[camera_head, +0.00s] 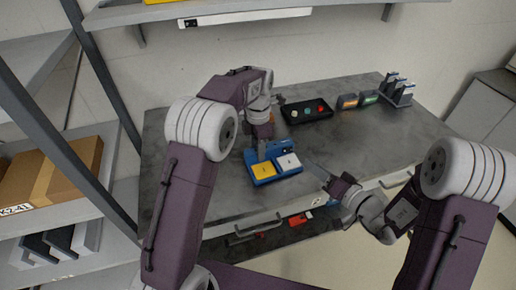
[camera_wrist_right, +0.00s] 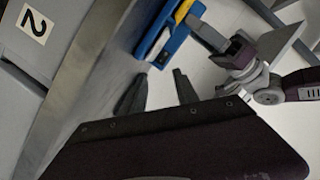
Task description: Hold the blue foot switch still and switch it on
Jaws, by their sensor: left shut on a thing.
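The blue foot switch (camera_head: 264,181) lies on the grey table, with a yellow pedal (camera_head: 262,170) on the left and a white pedal (camera_head: 288,162) on the right. Part of it also shows in the right wrist view (camera_wrist_right: 172,44). My left gripper (camera_head: 263,150) is at the back edge of the switch and is shut on it; its fingertips are partly hidden in the head view. My right gripper (camera_head: 318,172) is to the right of the switch, apart from it. Its two fingers show spread and empty in the right wrist view (camera_wrist_right: 158,90).
A black tray (camera_head: 292,119) with coloured round pieces stands behind the switch. Small boxes (camera_head: 348,101) and a grey holder (camera_head: 402,98) are at the table's back right. A red object (camera_head: 298,219) is below the front edge. The table's right part is clear.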

